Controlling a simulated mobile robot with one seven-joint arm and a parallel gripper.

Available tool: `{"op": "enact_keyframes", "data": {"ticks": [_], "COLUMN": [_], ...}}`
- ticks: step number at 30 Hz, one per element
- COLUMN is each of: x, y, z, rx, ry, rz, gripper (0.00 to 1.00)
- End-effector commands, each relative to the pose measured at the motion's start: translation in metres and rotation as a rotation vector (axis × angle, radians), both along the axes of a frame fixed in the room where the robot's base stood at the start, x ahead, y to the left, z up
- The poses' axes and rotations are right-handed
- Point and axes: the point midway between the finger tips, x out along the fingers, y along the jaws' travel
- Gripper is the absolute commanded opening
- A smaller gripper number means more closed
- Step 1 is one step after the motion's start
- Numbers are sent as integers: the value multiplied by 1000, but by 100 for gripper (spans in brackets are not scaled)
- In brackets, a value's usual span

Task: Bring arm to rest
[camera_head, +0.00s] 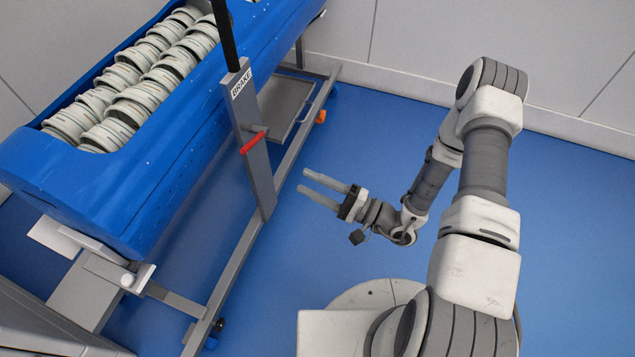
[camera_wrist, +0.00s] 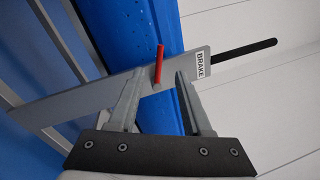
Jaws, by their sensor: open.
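My gripper (camera_head: 322,188) is open and empty in the head view, held out to the left over the blue floor. Its two grey fingers also show in the wrist view (camera_wrist: 158,95), apart from each other. My arm is bent, rising from my base at the lower right and folding back down to the wrist. In front of the gripper stands the grey brake post (camera_head: 250,145) with a red handle (camera_head: 253,142). In the wrist view the red handle (camera_wrist: 158,65) appears between and beyond the fingertips; the gripper is apart from it in the head view.
A blue tub (camera_head: 190,150) on a grey wheeled frame (camera_head: 245,265) holds rows of pale ring-shaped parts (camera_head: 120,105). A black lever (camera_head: 225,35) rises from the post. Pale walls (camera_head: 420,40) stand behind. Open blue floor (camera_head: 570,220) lies right of my arm.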

Motion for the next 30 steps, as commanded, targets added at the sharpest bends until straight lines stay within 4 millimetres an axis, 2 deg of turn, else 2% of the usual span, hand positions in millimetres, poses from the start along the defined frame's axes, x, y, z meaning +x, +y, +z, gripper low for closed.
{"op": "enact_keyframes", "data": {"ticks": [6, 23, 26, 30], "x": [-6, -6, -6, -10], "y": [-12, -12, -11, -7], "z": [-3, -2, 7, 34], "rx": [0, -1, -8, -42], "ry": [0, -1, -8, -25], "rz": [-1, 4, 38, 159], "gripper": [49, 49, 49, 49]}}
